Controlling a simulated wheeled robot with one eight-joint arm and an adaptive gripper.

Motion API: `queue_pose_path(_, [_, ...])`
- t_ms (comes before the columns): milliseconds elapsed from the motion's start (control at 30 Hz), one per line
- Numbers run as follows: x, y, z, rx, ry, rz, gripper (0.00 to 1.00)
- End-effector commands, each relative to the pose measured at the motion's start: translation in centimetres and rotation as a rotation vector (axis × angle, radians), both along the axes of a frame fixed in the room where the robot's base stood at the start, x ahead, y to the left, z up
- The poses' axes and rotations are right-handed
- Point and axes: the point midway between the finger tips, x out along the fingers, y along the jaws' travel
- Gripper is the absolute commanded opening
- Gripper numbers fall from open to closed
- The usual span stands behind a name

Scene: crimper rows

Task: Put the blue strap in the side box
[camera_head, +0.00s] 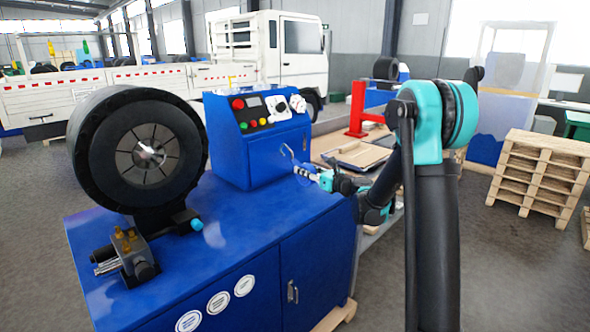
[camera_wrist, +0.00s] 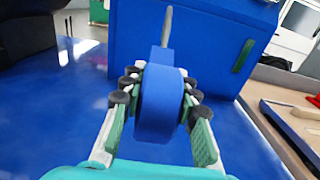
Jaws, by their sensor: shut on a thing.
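My gripper (camera_head: 309,173) is shut on a blue strap (camera_wrist: 158,100), held over the blue bench in front of the blue control box (camera_head: 257,138). In the wrist view the strap stands upright between the fingers, which press it from both sides. A thin grey rod (camera_wrist: 167,25) rises above the strap; I cannot tell whether it joins the strap or the box. The control box (camera_wrist: 190,50) fills the upper part of the wrist view, with a narrow dark slot or handle (camera_wrist: 243,56) on its face. I cannot see an opening into it.
The bench top (camera_head: 130,245) carries a large black crimper head (camera_head: 140,150) at left and a small brass-and-metal valve (camera_head: 125,245). A wooden table (camera_head: 345,150) with a red stand (camera_head: 362,108) is behind my arm. Stacked pallets (camera_head: 540,170) stand at right.

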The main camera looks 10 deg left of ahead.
Motion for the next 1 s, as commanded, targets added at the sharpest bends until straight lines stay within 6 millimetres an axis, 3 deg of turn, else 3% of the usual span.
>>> queue_pose_path(200, [-3.9,-5.3,0.0,0.000,0.000,-0.005,0.00])
queue_pose_path(400, [-6.4,-8.4,0.0,0.000,0.000,-0.004,0.00])
queue_pose_path(633, [-7.8,-10.0,0.0,0.000,0.000,-0.001,0.00])
queue_pose_path(1000, [-8.0,-10.2,0.0,0.000,0.000,0.000,0.00])
